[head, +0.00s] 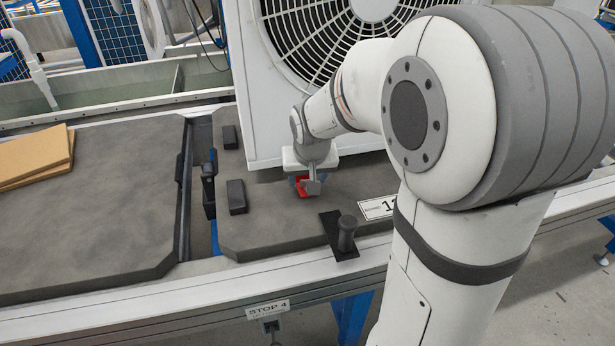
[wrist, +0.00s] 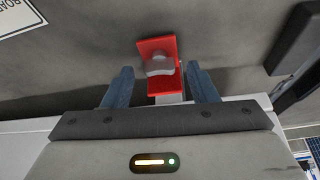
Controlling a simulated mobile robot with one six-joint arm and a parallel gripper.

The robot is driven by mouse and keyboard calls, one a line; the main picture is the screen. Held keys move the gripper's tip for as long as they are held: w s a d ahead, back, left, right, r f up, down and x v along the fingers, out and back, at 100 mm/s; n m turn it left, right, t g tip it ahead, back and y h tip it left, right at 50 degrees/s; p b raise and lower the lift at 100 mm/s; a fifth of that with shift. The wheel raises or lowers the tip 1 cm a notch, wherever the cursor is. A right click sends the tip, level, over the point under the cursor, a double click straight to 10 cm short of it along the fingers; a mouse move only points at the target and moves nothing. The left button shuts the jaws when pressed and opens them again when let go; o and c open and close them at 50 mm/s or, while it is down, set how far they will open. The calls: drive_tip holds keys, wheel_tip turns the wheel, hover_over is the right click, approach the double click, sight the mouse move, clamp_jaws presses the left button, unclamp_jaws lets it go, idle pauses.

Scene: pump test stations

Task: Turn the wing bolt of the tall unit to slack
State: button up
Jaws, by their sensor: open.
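The tall unit (head: 245,90) is a white housing with a large round fan grille, standing on a dark grey pallet board in the head view. My gripper (wrist: 160,72) is open, with one finger on each side of the bolt and a gap on both sides. In the head view my gripper (head: 312,184) hides most of the bolt.
A black post on a plate (head: 346,232) and a white number label (head: 378,207) are near the board's front edge. Dark blocks (head: 237,196) lie left of the unit. Cardboard sheets (head: 35,158) lie on the left board. A "STOP 4" sign (head: 268,310) hangs on the rail.

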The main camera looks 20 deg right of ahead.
drive_tip(key=p+v, duration=0.2)
drive_tip(key=v, duration=0.4)
drive_tip(key=shift+s+r, duration=0.2)
drive_tip(key=shift+r, duration=0.1)
drive_tip(key=s+r+g+p, duration=0.1)
drive_tip(key=s+r+p, duration=0.8)
drive_tip(key=r+p, duration=0.3)
drive_tip(key=s+r+n+p, duration=0.1)
drive_tip(key=s+r+p, duration=0.8)
drive_tip(key=r+p, duration=0.4)
drive_tip(key=shift+s+r+g+y+p, duration=0.2)
drive_tip(key=shift+g+y+p, duration=0.1)
drive_tip(key=shift+g+p, duration=0.15)
